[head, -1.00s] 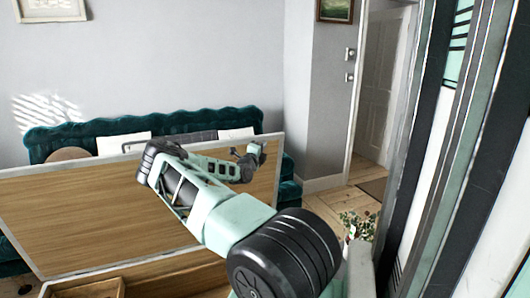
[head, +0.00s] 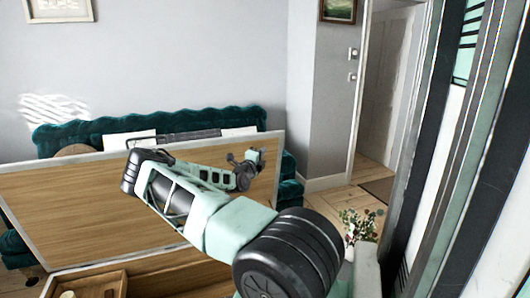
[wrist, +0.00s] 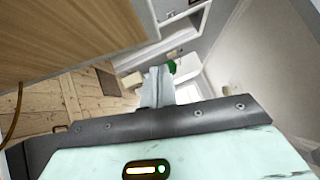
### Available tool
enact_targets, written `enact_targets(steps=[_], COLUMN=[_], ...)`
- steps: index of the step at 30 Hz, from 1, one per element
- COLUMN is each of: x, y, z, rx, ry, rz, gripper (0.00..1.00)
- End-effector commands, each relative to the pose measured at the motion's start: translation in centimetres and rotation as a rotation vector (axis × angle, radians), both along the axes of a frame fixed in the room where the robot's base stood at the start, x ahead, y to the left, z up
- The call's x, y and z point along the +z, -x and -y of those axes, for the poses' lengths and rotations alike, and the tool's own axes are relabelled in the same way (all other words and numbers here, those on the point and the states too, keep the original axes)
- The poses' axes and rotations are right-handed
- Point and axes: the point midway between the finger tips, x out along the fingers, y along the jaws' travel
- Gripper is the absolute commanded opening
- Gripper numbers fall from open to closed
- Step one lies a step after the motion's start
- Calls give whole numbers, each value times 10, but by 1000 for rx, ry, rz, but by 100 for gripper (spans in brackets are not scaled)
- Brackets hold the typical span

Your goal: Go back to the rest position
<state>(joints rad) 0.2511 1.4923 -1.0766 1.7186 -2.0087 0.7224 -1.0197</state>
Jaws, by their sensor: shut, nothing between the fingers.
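My gripper (head: 254,157) is at the far end of my folded arm in the head view, small and in front of the upright wooden panel. In the wrist view my gripper (wrist: 158,84) shows as pale fingers close together, shut and holding nothing. My arm reaches left from its shoulder to the elbow, then turns back right towards the gripper. No task object is named.
The wood-faced panel (head: 60,205) with a pale rim stands close beside my arm. Below it is a wooden tray (head: 122,284) with small items. A teal sofa (head: 220,122) stands behind. A potted plant (head: 358,226) and open floorboards (head: 335,200) lie right, near a doorway.

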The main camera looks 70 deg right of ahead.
Motion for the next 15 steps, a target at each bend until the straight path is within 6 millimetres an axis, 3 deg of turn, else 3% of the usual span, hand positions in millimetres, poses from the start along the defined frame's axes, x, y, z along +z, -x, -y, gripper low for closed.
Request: enact_targets(steps=[9, 15], x=[-8, -8], y=[-5, -6], z=[-50, -60], rx=[2, 1], ry=[0, 0], rz=[0, 0], gripper=[0, 0])
